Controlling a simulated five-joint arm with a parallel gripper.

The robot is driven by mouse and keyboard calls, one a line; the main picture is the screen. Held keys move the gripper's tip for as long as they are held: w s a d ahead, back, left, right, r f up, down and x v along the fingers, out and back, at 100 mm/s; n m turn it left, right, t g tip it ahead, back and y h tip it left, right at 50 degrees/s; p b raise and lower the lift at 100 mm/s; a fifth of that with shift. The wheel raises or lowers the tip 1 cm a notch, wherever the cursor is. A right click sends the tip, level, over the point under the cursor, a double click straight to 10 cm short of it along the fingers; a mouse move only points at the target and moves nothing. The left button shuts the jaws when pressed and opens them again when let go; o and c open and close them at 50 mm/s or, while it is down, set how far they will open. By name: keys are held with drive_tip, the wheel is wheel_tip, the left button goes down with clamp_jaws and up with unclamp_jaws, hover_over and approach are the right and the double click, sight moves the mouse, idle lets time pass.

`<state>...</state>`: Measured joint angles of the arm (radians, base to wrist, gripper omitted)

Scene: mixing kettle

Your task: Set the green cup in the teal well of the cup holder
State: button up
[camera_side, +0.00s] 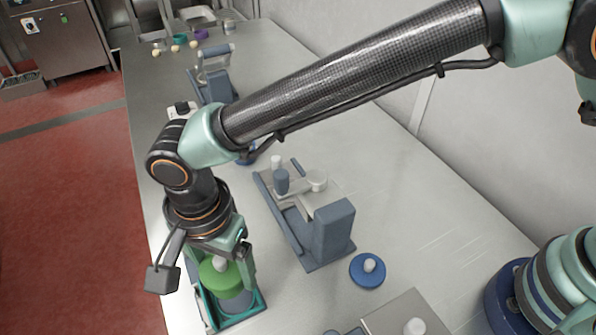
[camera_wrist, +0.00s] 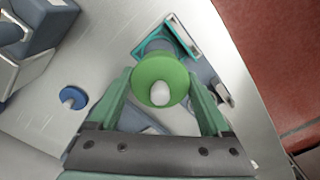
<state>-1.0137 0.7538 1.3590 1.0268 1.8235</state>
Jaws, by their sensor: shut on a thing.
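The green cup (camera_side: 215,282) has a round green top with a pale knob, and it also shows in the wrist view (camera_wrist: 143,78). My gripper (camera_wrist: 160,84) is shut on it, one finger on each side; in the side view the gripper (camera_side: 224,272) points down at the counter's near edge. The teal well (camera_side: 240,320) of the cup holder lies under the cup. In the wrist view the teal rim (camera_wrist: 178,32) shows beyond the cup. The cup hides part of the well, and I cannot tell whether its base touches the floor of the well.
A blue-grey machine (camera_side: 334,232) with a pale arm stands right of the holder. A round blue lid (camera_side: 367,270) with a pale knob lies on the counter near it. A metal plate (camera_side: 405,318) is at the front. Another blue-grey machine (camera_side: 214,75) stands farther back.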

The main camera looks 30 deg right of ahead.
drive_tip(key=shift+f, duration=2.4)
drive_tip(key=shift+f, duration=0.7)
drive_tip(key=o, duration=1.2)
drive_tip(key=shift+r, duration=3.55)
